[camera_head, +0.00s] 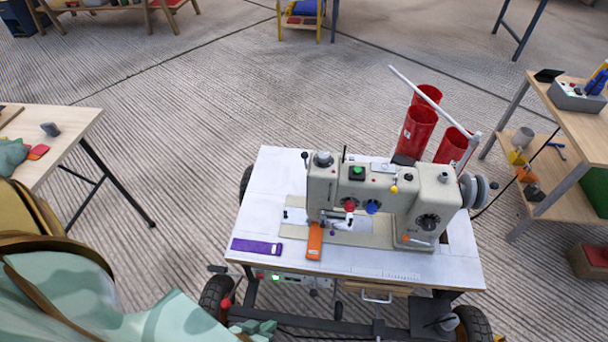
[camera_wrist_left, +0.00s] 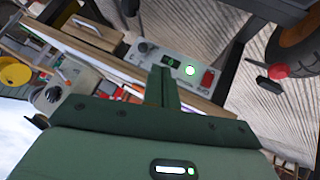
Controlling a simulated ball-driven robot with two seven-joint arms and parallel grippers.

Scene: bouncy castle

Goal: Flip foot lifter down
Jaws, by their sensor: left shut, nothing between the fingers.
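A cream sewing machine (camera_head: 340,185) stands on a white-topped wheeled table (camera_head: 270,185). Its needle and foot area (camera_head: 345,222) is at the left end of the head; the foot lifter itself is too small to make out. An orange strip (camera_head: 315,241) lies by the foot and a purple strip (camera_head: 257,247) lies at the table's front left. My left gripper (camera_head: 254,327) is low, in front of and below the table's front edge. In the left wrist view its green fingers (camera_wrist_left: 163,88) are shut together, empty, in front of a control box (camera_wrist_left: 172,67). My right gripper is not in view.
Red thread cones (camera_head: 418,132) stand behind the machine. A red-knobbed lever (camera_head: 226,303) sits near the front left wheel (camera_head: 215,300); the knob also shows in the wrist view (camera_wrist_left: 278,71). Wooden tables stand left (camera_head: 70,122) and right (camera_head: 580,122).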

